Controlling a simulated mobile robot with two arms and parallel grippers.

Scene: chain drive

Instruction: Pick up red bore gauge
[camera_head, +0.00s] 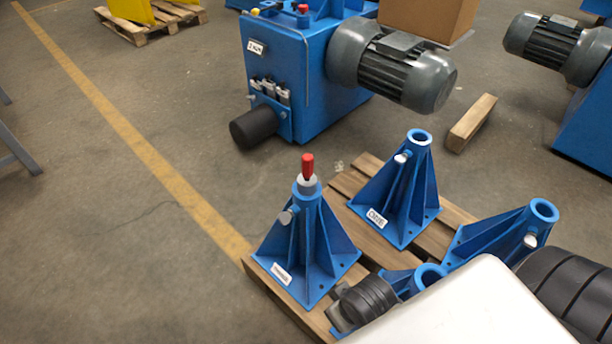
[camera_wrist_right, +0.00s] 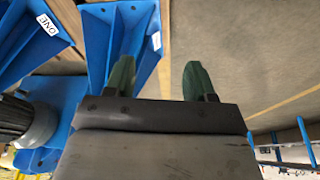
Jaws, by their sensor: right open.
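The red bore gauge (camera_head: 308,166) stands upright in the top of the left blue stand (camera_head: 306,240), its red grip above a pale collar. The lower part of the gauge is hidden inside the stand's tube. My right gripper (camera_wrist_right: 158,75) shows in the right wrist view with two green fingers apart and nothing between them. In the head view my right arm comes in from the lower right, below and right of the gauge, and its fingers cannot be made out there. The gauge does not show in the wrist view. My left gripper is not in view.
The stand shares a wooden pallet (camera_head: 375,242) with other blue stands (camera_head: 402,200) (camera_head: 500,238). A blue machine with a grey motor (camera_head: 392,65) stands behind. A wooden block (camera_head: 471,123) lies on the floor. The floor left of the pallet is clear, with a yellow line (camera_head: 150,158).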

